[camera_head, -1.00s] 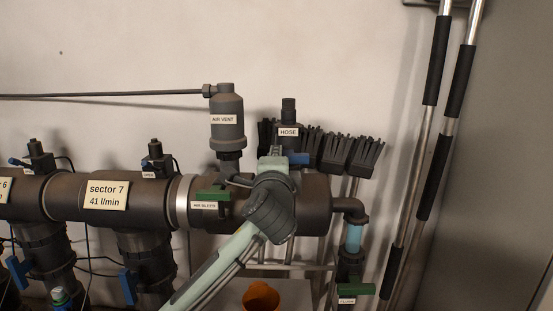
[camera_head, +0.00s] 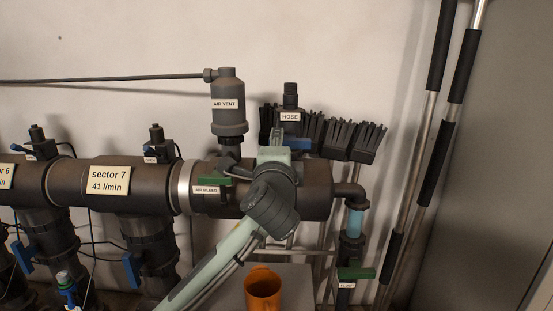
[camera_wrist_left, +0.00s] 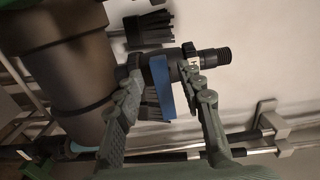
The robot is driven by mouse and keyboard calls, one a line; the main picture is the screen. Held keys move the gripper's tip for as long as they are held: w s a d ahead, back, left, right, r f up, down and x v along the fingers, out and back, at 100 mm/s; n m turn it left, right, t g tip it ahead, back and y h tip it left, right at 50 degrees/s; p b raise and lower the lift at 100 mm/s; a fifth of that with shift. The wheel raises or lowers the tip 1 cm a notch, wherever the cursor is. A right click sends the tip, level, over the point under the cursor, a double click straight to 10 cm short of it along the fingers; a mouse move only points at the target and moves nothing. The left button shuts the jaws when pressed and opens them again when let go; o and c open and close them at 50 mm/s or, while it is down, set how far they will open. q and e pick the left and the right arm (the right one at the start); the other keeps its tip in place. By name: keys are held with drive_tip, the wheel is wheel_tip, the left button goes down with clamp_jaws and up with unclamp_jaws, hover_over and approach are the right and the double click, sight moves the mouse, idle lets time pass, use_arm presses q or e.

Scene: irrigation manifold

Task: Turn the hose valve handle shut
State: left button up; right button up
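The hose valve stands upright on top of the manifold's right end, with a white HOSE label (camera_head: 289,117). Its blue handle (camera_head: 302,145) shows just right of my left gripper (camera_head: 274,150), which hides part of the valve. In the left wrist view the blue handle (camera_wrist_left: 162,87) lies between the two spread fingers of my left gripper (camera_wrist_left: 163,70). A gap shows between the handle and the right finger; I cannot tell whether the left finger touches it. The valve's dark threaded end (camera_wrist_left: 215,57) points right there. My right gripper is not in view.
The grey air vent (camera_head: 228,105) stands left of the hose valve. A green air-bleed handle (camera_head: 214,180) is below it. A green flush handle (camera_head: 356,273) is lower right. An orange cup (camera_head: 262,288) sits below my arm.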

use_arm(q)
drive_tip(key=s, duration=0.9)
drive_tip(key=shift+s, duration=0.25)
